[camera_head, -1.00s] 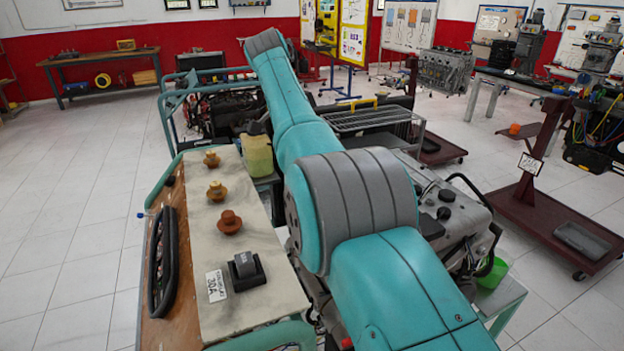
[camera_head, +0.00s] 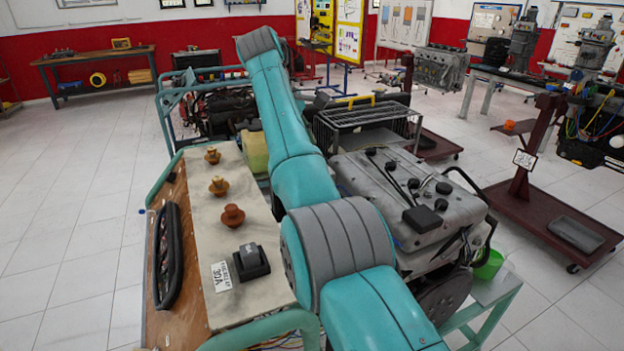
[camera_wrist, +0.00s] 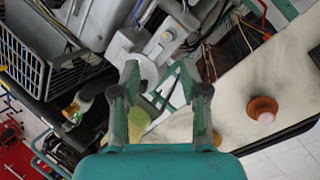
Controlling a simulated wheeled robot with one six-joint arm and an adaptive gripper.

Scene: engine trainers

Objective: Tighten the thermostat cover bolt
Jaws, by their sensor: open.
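The grey engine (camera_head: 375,180) stands to the right of my arm in the head view, with dark caps and a dark block on its top. In the wrist view, pale grey engine parts (camera_wrist: 165,48) lie just beyond my gripper (camera_wrist: 158,78). My gripper's two fingers are apart with nothing held between them. A rounded grey housing (camera_wrist: 130,45) shows near the left fingertip. I cannot make out the thermostat cover bolt in either view. In the head view my gripper is hidden behind my arm.
A panel (camera_head: 205,245) with copper-coloured knobs (camera_head: 232,216), a black switch block and a black handle stands left of my arm. A wire rack (camera_head: 365,118) and a yellowish container (camera_head: 254,153) are behind. A green cup (camera_head: 489,264) sits at right. The floor at left is clear.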

